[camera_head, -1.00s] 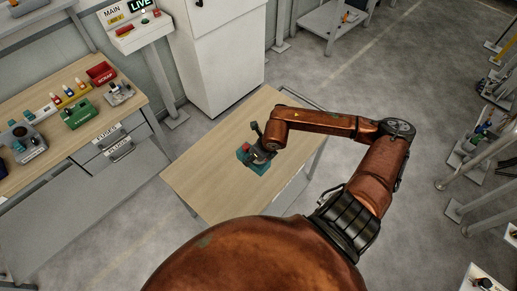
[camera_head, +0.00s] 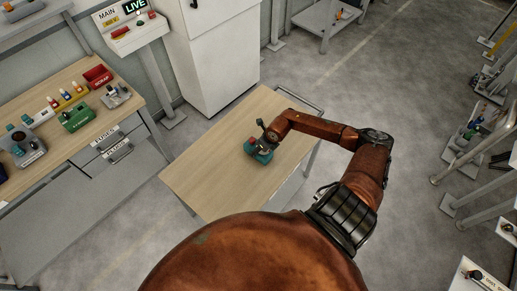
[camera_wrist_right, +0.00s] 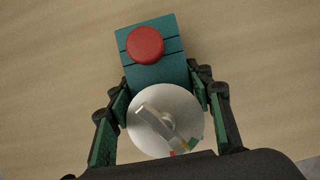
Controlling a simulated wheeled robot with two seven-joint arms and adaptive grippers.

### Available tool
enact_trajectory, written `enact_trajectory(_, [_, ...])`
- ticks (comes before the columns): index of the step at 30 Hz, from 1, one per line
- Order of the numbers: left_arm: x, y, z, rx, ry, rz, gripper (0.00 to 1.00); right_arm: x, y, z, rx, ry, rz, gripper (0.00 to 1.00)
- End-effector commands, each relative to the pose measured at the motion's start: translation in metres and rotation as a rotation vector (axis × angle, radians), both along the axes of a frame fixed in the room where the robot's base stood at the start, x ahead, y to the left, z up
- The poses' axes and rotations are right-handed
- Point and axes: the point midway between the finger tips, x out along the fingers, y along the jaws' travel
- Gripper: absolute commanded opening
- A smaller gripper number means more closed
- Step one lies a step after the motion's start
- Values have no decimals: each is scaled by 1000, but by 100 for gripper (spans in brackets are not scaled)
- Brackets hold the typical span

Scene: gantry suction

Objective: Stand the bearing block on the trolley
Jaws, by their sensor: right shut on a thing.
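The trolley (camera_head: 205,170) has a pale wooden top and a dark rail at its far right end. A teal block (camera_head: 259,157) with a round red cap is over the right-hand middle of that top. In the right wrist view the teal block (camera_wrist_right: 152,75) has a pale disc with a grey bar at its near end. My right gripper (camera_wrist_right: 158,82) is shut on it, a finger on each side. In the head view the right gripper (camera_head: 266,146) partly covers it. I cannot tell whether the block touches the top. My left gripper is out of view.
A workbench (camera_head: 75,148) at left carries a green bin (camera_head: 78,117), a red bin (camera_head: 98,75) and several small parts. A white cabinet (camera_head: 215,60) and a control panel (camera_head: 125,33) stand behind. The trolley's left and near top is bare. Racks line the right.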

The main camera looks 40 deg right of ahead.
Motion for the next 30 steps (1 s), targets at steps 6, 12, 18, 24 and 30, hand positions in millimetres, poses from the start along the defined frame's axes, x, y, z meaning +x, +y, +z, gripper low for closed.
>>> enact_trajectory(6, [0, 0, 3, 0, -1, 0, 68, 3, -1, -6, 0, -6, -1, 1])
enact_trajectory(12, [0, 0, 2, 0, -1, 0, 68, 2, -1, -7, 0, -5, 0, 1])
enact_trajectory(18, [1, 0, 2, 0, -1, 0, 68, 1, -1, -9, 0, -2, -1, 59])
enact_trajectory(24, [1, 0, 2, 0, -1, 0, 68, 1, -1, -9, -1, -2, -2, 65])
enact_trajectory(30, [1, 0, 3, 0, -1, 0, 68, 1, -1, -6, -2, -2, -1, 65])
